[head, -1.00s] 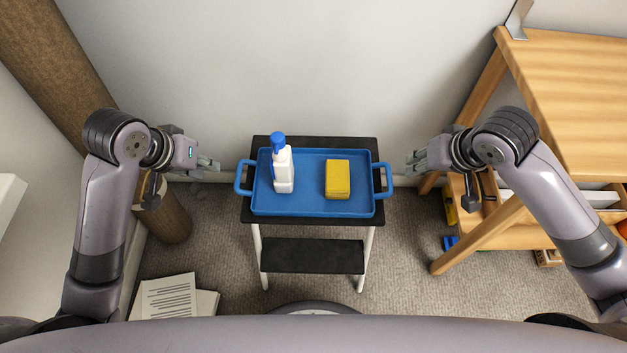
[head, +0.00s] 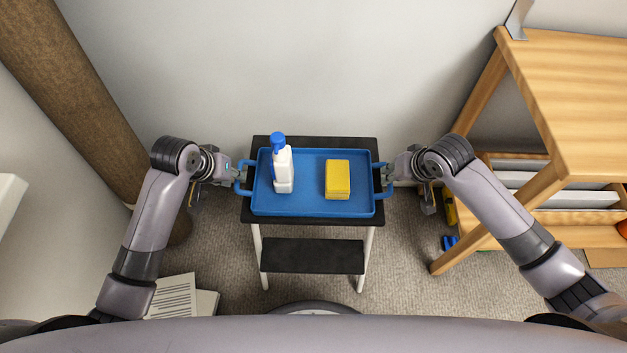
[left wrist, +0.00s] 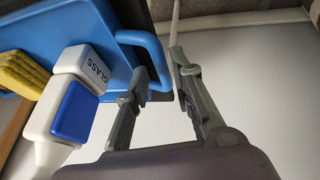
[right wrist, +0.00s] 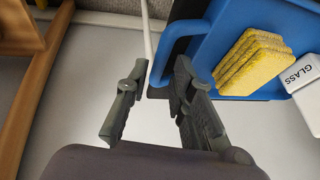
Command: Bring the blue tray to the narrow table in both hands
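The blue tray (head: 308,207) sits level on a small black-topped stand. It carries a white spray bottle with a blue top (head: 282,170) and a yellow sponge block (head: 338,180). My left gripper (head: 240,174) is open at the tray's left handle; in the left wrist view the handle (left wrist: 159,48) runs between its two fingers. My right gripper (head: 388,175) is open at the right handle; in the right wrist view that handle (right wrist: 163,56) also lies between the spread fingers. I cannot tell whether the fingers touch the handles. I cannot identify the narrow table for sure.
The black stand (head: 312,257) has a lower shelf and white legs. A wooden table (head: 590,100) with shelves below stands at the right. A brown column (head: 75,90) and papers (head: 172,297) are at the left. A plain wall is behind the stand.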

